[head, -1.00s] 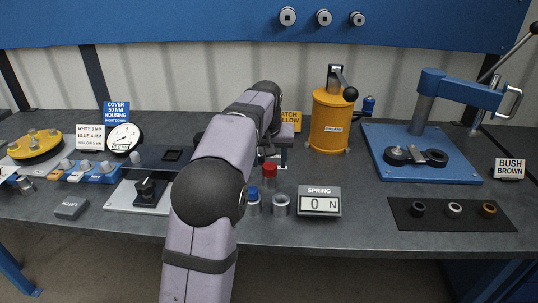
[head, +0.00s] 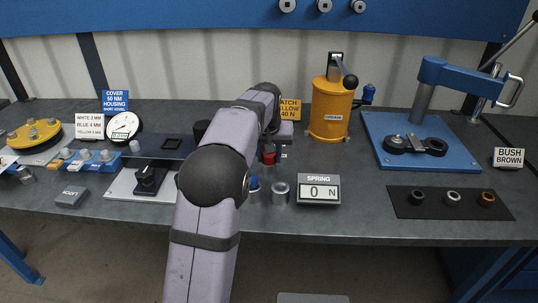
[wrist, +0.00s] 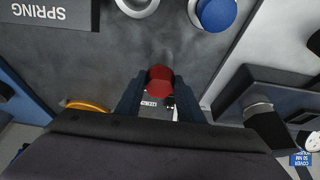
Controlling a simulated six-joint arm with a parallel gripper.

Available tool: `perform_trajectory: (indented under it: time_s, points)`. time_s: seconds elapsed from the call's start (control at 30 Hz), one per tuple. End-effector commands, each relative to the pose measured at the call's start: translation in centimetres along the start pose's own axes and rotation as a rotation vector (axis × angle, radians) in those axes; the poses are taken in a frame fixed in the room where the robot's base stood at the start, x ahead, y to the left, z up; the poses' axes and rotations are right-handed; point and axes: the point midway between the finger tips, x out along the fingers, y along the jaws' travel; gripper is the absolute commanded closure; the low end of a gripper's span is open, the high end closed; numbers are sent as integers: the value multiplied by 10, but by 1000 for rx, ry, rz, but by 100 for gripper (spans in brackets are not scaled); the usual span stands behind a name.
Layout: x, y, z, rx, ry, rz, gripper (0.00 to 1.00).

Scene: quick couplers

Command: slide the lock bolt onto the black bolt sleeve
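My gripper (wrist: 160,88) shows in the wrist view as two dark blue fingers, spread apart. A red-capped piece (wrist: 160,77) lies in the gap between them; I cannot tell whether the fingers touch it. In the head view my arm hides the gripper, and the red-capped piece (head: 268,158) stands on the bench just right of the arm. I cannot tell for sure which part is the lock bolt or the black bolt sleeve. A black clamp-like part (head: 149,179) stands on a white plate (head: 125,188) left of the arm.
A blue-capped cylinder (head: 253,185), a plain grey cylinder (head: 280,192) and the SPRING display (head: 319,190), reading 0 N, stand near the front edge. An orange drum (head: 330,112) is behind. A blue press (head: 420,145) and a dark mat (head: 400,207) with three rings are at right.

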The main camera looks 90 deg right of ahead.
Motion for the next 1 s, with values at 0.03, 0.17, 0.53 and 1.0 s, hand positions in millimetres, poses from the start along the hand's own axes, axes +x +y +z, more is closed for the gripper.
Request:
perform_trajectory:
  time_s: [0.03,0.17,0.53,1.0]
  points:
    - [0,0,0,0,0,0,53]
    - [0,0,0,0,0,0,46]
    - [-8,0,0,0,1,0,46]
    - [-61,0,-1,0,3,1,46]
